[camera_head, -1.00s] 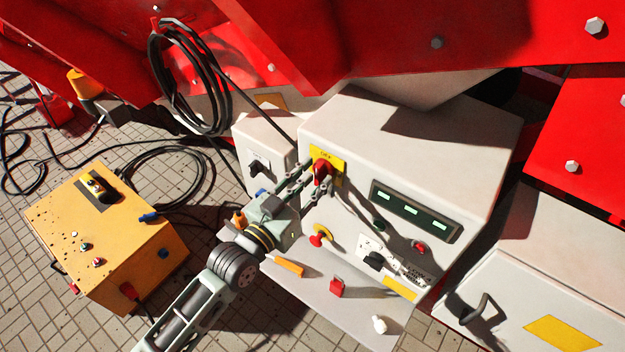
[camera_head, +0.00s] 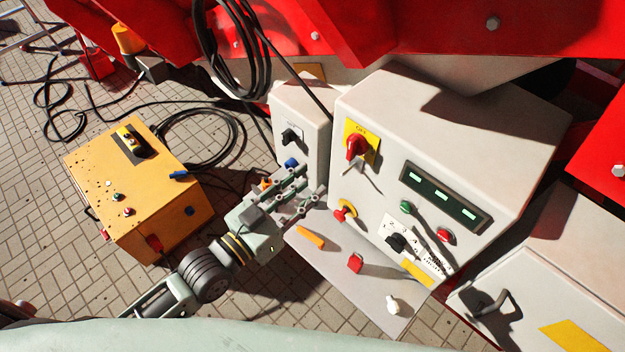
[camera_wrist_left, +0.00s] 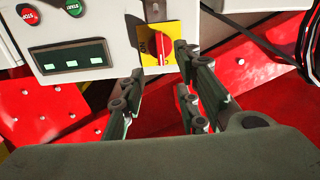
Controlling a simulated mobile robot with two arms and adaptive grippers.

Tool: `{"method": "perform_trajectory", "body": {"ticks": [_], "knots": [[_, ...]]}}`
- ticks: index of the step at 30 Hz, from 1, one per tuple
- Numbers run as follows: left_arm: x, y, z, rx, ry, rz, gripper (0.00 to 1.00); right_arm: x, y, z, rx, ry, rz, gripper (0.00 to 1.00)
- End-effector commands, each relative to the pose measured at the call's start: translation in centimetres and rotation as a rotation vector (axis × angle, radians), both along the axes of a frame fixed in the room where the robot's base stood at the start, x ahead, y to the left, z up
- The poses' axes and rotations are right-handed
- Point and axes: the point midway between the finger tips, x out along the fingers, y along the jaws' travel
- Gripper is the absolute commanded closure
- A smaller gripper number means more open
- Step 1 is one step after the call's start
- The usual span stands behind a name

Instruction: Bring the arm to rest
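My left arm reaches in from the lower left. Its gripper (camera_head: 312,182) is open and empty, just in front of the grey control box (camera_head: 450,110). The red rotary switch (camera_head: 357,148) on its yellow plate sits above and right of the fingertips, apart from them. In the left wrist view, the two fingers (camera_wrist_left: 160,72) stand apart, with the red switch (camera_wrist_left: 164,50) beyond the gap between them. My right gripper is not in view.
A smaller grey box with a black switch (camera_head: 290,136) stands left of the control box. A red mushroom button (camera_head: 343,211) and a shelf (camera_head: 330,268) lie close to the gripper. An orange box (camera_head: 130,190) stands on the paving at left. Black cables hang above.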

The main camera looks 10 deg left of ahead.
Motion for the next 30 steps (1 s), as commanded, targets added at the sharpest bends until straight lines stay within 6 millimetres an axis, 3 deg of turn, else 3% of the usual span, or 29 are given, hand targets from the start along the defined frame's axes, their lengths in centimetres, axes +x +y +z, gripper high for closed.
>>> {"method": "perform_trajectory", "body": {"ticks": [14,17,20,26,30], "knots": [[0.0,0.0,-0.1,0.001,0.001,0.001,0.70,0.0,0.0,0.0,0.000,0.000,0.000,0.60],[0.4,0.4,-1.5,0.016,0.018,0.015,0.70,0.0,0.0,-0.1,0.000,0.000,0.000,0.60],[1.2,1.7,-5.4,0.058,0.071,0.053,0.70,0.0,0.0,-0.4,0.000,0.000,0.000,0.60],[1.7,6.7,-19.2,0.201,0.276,0.175,0.70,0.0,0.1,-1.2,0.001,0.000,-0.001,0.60],[-0.6,10.3,-29.1,0.299,0.448,0.249,0.70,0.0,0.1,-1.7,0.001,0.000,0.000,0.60]]}}
